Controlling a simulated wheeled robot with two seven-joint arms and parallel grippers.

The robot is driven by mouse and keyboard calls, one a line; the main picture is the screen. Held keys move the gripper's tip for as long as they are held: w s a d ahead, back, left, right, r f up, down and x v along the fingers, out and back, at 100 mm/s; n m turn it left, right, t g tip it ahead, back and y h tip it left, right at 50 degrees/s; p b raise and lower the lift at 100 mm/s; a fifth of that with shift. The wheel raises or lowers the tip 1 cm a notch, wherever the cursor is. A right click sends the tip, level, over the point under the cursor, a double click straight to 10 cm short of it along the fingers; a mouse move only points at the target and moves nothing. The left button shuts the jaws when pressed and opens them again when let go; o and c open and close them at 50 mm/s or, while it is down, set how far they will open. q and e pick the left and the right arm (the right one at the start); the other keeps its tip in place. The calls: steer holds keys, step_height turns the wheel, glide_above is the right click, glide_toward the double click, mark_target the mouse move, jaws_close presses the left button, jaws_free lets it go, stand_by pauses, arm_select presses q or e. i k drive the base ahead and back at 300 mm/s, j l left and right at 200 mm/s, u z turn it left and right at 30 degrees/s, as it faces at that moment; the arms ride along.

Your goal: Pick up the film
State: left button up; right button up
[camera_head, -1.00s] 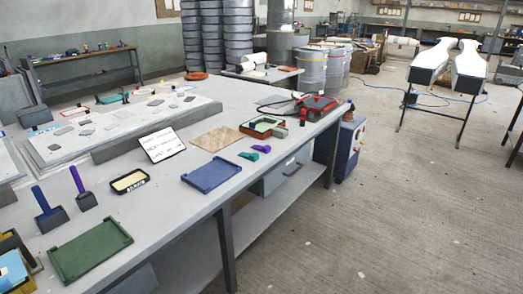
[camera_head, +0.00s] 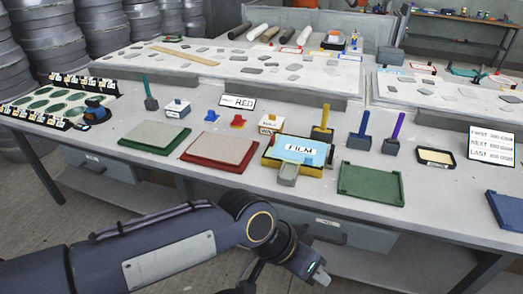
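The film (camera_head: 303,150) is a light blue sheet marked FILM. It lies in a yellow and black tray (camera_head: 269,163) near the front edge of the bench, with a grey-green block (camera_head: 288,173) at the tray's front side. My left arm comes in from the lower left. My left gripper (camera_head: 318,273) is below and in front of the bench edge, apart from the film. Its fingers are small and angled away, so their opening is unclear. My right gripper is out of view.
Drawers (camera_head: 325,230) sit under the bench edge.

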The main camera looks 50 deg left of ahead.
mark_target(309, 153)
steer(key=u, duration=1.5)
